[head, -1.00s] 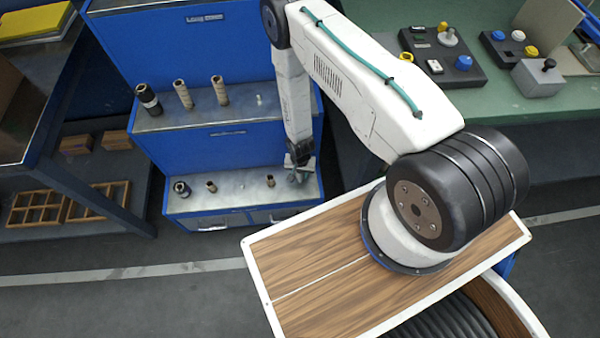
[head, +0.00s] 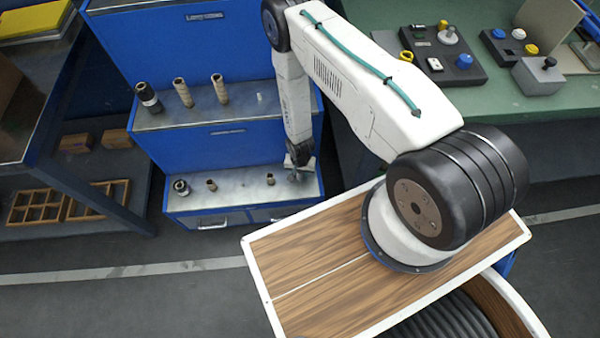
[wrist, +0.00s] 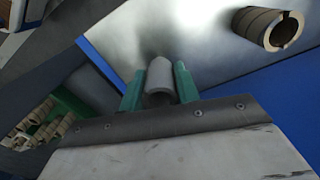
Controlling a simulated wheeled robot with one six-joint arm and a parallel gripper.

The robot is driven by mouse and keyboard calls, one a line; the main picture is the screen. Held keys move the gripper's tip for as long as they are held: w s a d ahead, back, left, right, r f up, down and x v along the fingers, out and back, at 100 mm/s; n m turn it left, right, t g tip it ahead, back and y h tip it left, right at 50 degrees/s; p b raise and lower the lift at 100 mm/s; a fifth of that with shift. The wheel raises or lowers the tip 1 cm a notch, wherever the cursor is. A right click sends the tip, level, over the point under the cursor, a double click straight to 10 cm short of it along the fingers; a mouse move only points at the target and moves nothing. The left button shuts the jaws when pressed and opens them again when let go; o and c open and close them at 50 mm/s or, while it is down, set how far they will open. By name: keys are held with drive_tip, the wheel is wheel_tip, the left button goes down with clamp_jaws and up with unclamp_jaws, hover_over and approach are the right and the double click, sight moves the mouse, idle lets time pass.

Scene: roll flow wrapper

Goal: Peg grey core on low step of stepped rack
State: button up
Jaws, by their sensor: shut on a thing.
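The blue stepped rack (head: 190,146) stands at the left centre of the head view. Its low step (head: 240,190) carries a dark-and-light core (head: 181,187) and two short brown cores (head: 211,185). My gripper (head: 295,177) is at the right end of that step. In the wrist view the green fingers of my gripper (wrist: 159,85) are shut on the grey core (wrist: 159,76), with the pale metal step surface beyond it. In the head view the grey core is too small and hidden to make out. Whether it touches the step or a peg I cannot tell.
The middle step holds a dark core (head: 148,98), two tall cardboard cores (head: 183,92) and a small bare peg (head: 259,98). A slotted cardboard core (wrist: 268,28) is near in the wrist view. A green bench (head: 510,100) with control boxes stands at right.

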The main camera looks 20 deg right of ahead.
drive_tip(key=shift+f, duration=0.5)
drive_tip(key=shift+f, duration=0.55)
drive_tip(key=shift+f, duration=0.15)
idle(0.4)
drive_tip(key=o, duration=1.6)
drive_tip(key=shift+r, duration=4)
